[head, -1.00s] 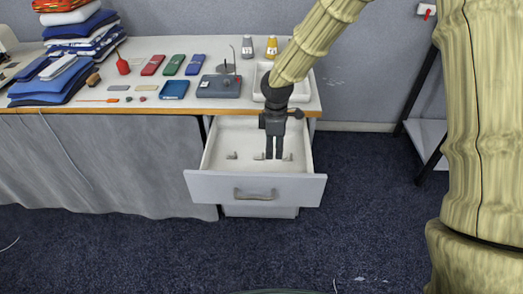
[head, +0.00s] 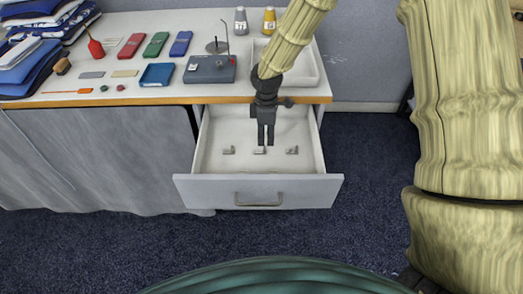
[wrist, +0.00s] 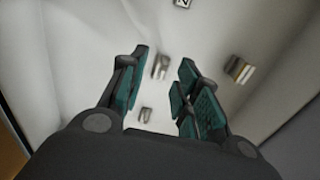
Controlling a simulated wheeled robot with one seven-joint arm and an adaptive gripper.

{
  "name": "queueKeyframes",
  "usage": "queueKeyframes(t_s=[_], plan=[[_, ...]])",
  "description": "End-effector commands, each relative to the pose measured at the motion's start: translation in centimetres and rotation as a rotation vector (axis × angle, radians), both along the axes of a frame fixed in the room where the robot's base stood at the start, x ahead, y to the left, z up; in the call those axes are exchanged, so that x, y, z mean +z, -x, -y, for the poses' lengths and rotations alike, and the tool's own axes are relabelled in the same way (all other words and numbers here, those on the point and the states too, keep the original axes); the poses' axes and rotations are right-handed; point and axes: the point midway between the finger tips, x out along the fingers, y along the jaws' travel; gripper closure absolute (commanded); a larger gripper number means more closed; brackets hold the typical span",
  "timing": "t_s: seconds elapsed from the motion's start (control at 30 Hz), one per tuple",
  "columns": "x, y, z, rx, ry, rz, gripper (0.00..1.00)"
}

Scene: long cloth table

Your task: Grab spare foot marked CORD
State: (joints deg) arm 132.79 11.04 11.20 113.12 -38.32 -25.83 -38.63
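Small metal feet lie in the open white drawer (head: 258,191). The head view shows a left foot (head: 229,150), a middle foot (head: 259,150) and a right foot (head: 291,151). My gripper (head: 266,144) is over the drawer, fingers down, just above the middle foot in the picture. In the wrist view my gripper (wrist: 160,92) is open and empty. One foot (wrist: 160,66) and a smaller-looking one (wrist: 146,115) show between the fingers. Another (wrist: 239,69) lies to the right, and one with a dark mark (wrist: 183,3) is cut by the top edge. I cannot read CORD anywhere.
The drawer's front panel and side walls surround the feet. Above it, the table holds a white tray (head: 310,67), a grey device (head: 208,70), a blue box (head: 157,75) and several coloured cases. Dark carpet lies free right of the drawer.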

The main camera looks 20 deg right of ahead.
Motion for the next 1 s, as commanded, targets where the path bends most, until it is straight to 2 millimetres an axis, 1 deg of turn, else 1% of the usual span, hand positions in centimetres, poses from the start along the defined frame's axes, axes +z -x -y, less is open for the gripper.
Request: queueKeyframes(t_s=[0.23, 0.53, 0.63, 0.8, 0.83, 1.0], plan=[[-1.4, 0.1, -0.1, 0.002, 0.0, 0.001, 0.68], [-5.1, 0.4, -0.2, 0.004, 0.001, 0.0, 0.68], [-5.5, 0.3, -0.2, 0.004, 0.0, 0.002, 0.68], [-5.5, 0.3, -0.2, 0.004, 0.0, 0.002, 0.68], [-5.5, 0.3, -0.2, 0.004, 0.0, 0.002, 0.7], [-5.5, 0.3, -0.2, 0.004, 0.0, 0.002, 1.0]])
